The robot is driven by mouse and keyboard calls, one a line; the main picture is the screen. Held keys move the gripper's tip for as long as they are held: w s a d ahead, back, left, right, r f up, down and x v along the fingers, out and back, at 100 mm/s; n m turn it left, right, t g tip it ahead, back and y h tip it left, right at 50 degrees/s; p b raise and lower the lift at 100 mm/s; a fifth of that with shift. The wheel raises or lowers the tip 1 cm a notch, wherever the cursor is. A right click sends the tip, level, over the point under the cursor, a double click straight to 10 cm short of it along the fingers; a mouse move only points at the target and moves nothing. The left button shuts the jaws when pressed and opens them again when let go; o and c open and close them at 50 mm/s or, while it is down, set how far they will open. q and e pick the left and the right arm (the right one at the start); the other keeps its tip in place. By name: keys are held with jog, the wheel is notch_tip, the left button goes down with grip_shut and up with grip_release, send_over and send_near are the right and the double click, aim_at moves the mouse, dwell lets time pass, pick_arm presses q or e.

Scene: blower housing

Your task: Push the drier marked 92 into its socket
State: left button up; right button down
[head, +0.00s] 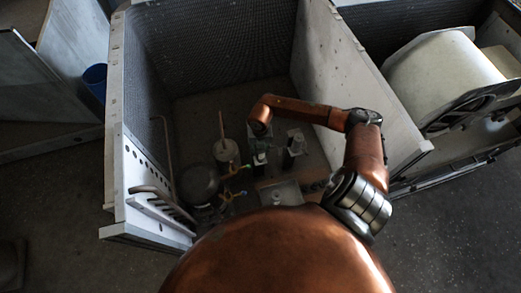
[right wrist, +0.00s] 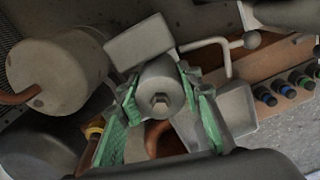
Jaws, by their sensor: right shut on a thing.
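My right gripper (right wrist: 165,112), with green-padded fingers, is shut around a grey cylinder with a hexagonal end (right wrist: 160,82). No number can be read on it, so I cannot tell from a mark whether it is the drier 92. A socket cannot be made out; the area beneath the cylinder is hidden by the fingers. In the head view the right gripper (head: 260,158) points down into the open housing (head: 116,120), among the parts on its floor; what it holds is too small to tell there. My left gripper is not in view.
A larger grey canister (right wrist: 58,72) with a copper pipe stands left of the gripper, and a grey block (right wrist: 138,40) is close by the held cylinder. A bent rod with a ball end (right wrist: 250,40) and a strip with coloured rings (right wrist: 285,88) lie right.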

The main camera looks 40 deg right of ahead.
pick_arm(q)
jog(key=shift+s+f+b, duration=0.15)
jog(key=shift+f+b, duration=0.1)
jog(key=shift+b, duration=0.05)
pick_arm(e)
jog(key=shift+f, duration=0.95)
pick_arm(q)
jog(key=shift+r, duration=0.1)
pick_arm(e)
jog(key=shift+f, duration=0.1)
dwell(1.0)
jog(key=c, duration=1.3)
grip_release()
jog(key=o, duration=0.5)
pick_arm(q)
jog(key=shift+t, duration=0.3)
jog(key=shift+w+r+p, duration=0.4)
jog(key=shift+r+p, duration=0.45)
jog(key=shift+p, duration=0.1)
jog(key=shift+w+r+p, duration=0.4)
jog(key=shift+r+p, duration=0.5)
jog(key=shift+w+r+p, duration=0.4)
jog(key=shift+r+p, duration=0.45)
jog(key=shift+p, duration=0.1)
pick_arm(e)
jog(key=shift+r, duration=3.5)
